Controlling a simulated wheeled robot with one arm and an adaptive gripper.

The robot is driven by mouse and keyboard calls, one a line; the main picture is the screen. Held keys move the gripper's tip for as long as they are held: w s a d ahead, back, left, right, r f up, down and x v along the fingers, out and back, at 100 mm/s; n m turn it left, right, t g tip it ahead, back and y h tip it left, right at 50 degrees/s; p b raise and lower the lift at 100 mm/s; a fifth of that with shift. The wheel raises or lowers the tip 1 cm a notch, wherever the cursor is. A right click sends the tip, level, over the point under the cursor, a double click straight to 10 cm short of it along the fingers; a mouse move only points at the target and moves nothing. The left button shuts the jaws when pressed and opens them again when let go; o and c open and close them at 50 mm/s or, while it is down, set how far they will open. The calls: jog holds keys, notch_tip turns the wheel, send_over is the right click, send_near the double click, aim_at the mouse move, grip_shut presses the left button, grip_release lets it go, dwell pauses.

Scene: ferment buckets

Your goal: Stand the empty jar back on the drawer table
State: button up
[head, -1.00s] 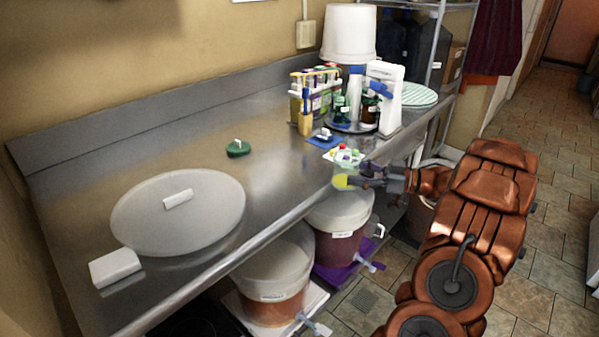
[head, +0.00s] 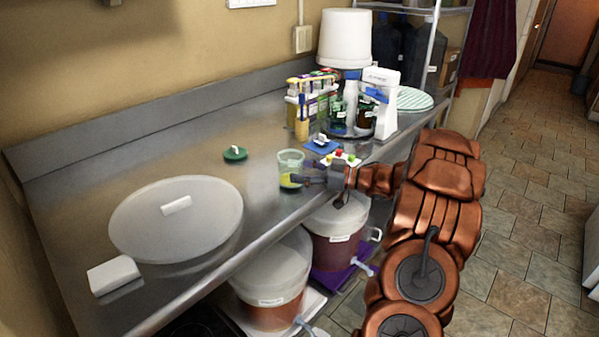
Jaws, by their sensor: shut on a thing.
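A clear, pale green jar (head: 290,160) with a yellow patch low in it is upright in the head view. My gripper (head: 300,178) is shut on the jar from its right side. The jar shows over the front part of the steel counter (head: 262,190); I cannot tell whether its base touches the top. The gripper's fingers hide part of the jar's right side. No drawers show in this view, so I cannot tell which surface is the drawer table.
A green lid (head: 235,154) lies left of the jar. A large pale round lid (head: 150,232) and a white block (head: 113,275) are farther left. Bottles, a white dispenser (head: 380,100) and a blue mat (head: 321,147) stand behind. Two lidded buckets (head: 268,285) sit below the counter's edge.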

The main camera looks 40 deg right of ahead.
jog(key=shift+w+a, duration=0.15)
jog(key=shift+w, duration=0.1)
jog(key=shift+f, duration=0.3)
jog(key=shift+f, duration=0.15)
jog(key=o, duration=1.5)
jog(key=b+v, duration=0.1)
jog(key=v, duration=1.1)
jog(key=shift+s, duration=0.1)
